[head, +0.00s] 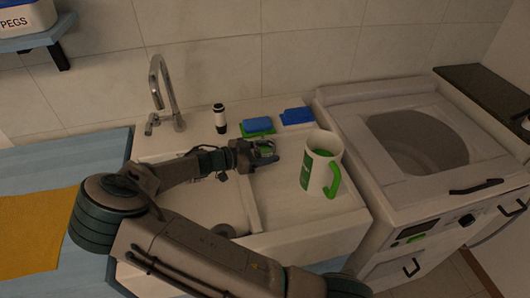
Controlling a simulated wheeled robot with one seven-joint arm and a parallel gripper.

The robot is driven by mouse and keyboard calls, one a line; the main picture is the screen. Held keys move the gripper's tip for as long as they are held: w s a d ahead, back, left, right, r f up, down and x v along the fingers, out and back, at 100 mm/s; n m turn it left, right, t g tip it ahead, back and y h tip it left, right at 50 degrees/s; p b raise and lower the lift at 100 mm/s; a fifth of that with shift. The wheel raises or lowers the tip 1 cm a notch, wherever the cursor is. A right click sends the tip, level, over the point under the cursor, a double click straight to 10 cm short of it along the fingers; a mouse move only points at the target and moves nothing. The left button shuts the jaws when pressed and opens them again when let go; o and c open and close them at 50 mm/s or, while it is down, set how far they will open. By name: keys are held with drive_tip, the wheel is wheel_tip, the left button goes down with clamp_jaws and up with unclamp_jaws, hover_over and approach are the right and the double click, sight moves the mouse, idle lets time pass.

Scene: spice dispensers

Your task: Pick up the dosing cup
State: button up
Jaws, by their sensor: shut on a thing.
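My gripper (266,154) is above the sink's drainboard, left of a large white mug.
The white mug (312,172) with green handle and inside stands upright close right of my gripper. Behind are a black-and-white bottle (220,119), blue sponges on green (258,125) and blue (297,117) bases, and a faucet (161,88). A top-loading washer (365,150) stands right.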

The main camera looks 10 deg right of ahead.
drive_tip(key=shift+s+d+r+m+g, duration=0.35)
drive_tip(key=shift+r+g, duration=0.3)
drive_tip(key=shift+r, duration=0.5)
drive_tip(key=shift+s+d+r+m+g, duration=0.1)
drive_tip(key=shift+d+r+m+g, duration=0.5)
drive_tip(key=shift+r, duration=0.6)
drive_tip(key=shift+s+d+r+m+g, duration=0.15)
drive_tip(key=shift+s+r+m+g, duration=0.15)
drive_tip(key=shift+r+g, duration=0.65)
drive_tip(key=shift+s+d+r+m+g+y+p, duration=0.15)
drive_tip(key=shift+s+r+m+g+y, duration=0.3)
drive_tip(key=shift+r+m+g, duration=0.55)
drive_tip(key=shift+s+d+r+m+g+y+p, duration=0.15)
drive_tip(key=shift+s+r+m+g+y, duration=0.4)
drive_tip(key=shift+m+g, duration=0.75)
drive_tip(key=shift+s+d+r+m+g+y+p, duration=0.1)
drive_tip(key=shift+s+r+m+g+y+p, duration=0.15)
drive_tip(key=shift+r+m+g, duration=0.95)
drive_tip(key=shift+s+d+f+n, duration=0.1)
drive_tip(key=shift+f+n, duration=0.1)
drive_tip(key=shift+n, duration=0.05)
